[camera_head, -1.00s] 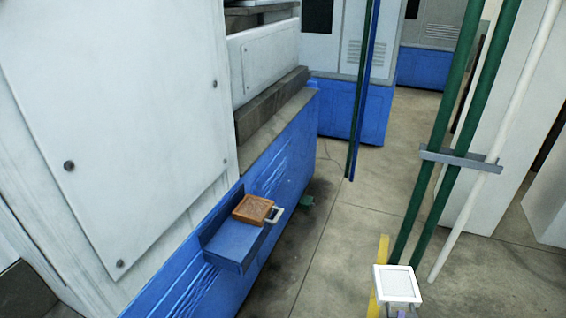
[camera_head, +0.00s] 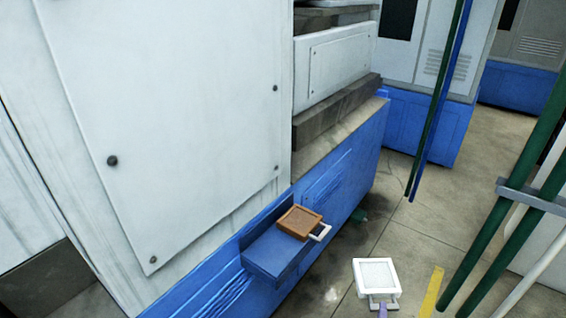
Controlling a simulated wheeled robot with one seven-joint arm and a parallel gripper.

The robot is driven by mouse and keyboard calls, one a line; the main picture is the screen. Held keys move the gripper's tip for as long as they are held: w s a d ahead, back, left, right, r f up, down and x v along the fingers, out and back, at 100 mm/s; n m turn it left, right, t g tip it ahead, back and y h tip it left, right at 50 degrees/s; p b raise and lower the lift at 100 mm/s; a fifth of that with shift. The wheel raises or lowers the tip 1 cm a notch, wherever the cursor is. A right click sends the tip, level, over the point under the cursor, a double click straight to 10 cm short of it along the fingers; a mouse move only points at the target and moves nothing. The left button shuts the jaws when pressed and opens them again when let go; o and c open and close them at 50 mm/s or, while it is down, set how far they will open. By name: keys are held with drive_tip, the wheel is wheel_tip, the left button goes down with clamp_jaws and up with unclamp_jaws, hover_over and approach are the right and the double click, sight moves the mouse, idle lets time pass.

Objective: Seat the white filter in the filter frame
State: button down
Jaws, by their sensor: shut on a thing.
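The white filter (camera_head: 377,274) is a square white frame with a pale grey panel, at the lower right of the head view. Its face is turned up towards the camera. My gripper (camera_head: 381,304) shows only in small part at the bottom edge of the picture, shut on the lower, handle side of the filter. A blue drawer-like holder (camera_head: 271,258), which looks like the filter frame, stands out from the blue machine base. A square orange-brown filter (camera_head: 299,222) sits at its far end, with a white handle (camera_head: 320,232) beside it. The white filter is apart from the holder, to its right.
The large white machine (camera_head: 180,120) rises behind and left of the holder. Green pipes (camera_head: 510,230) with a grey bracket (camera_head: 530,197) stand at the right. A yellow floor strip (camera_head: 431,292) lies right of the filter. Open concrete floor lies between machine and pipes.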

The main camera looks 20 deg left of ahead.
drive_tip(key=shift+w+a, duration=0.3)
drive_tip(key=shift+s+r, duration=0.1)
